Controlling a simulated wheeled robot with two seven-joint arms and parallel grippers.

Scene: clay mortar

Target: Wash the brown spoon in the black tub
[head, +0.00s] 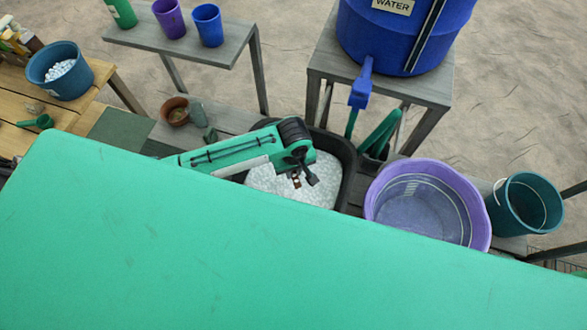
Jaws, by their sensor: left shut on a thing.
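The black tub (347,157) stands in the middle of the view, with pale, sparkling water (322,187) in it. Its front part is hidden behind the large green surface in the foreground. My left gripper (302,176) is over the tub, pointing down towards the water. It is shut on a small brown thing, which looks like the brown spoon (296,182). Only a bit of the spoon shows, and I cannot tell how deep it is in the water. My right gripper is not in view.
A purple basin (478,207) stands right of the tub, with a teal bucket (525,203) beyond it. A blue water barrel (400,35) with a tap stands on a grey stand behind. A brown pot (176,112) and cups (208,25) are at the left.

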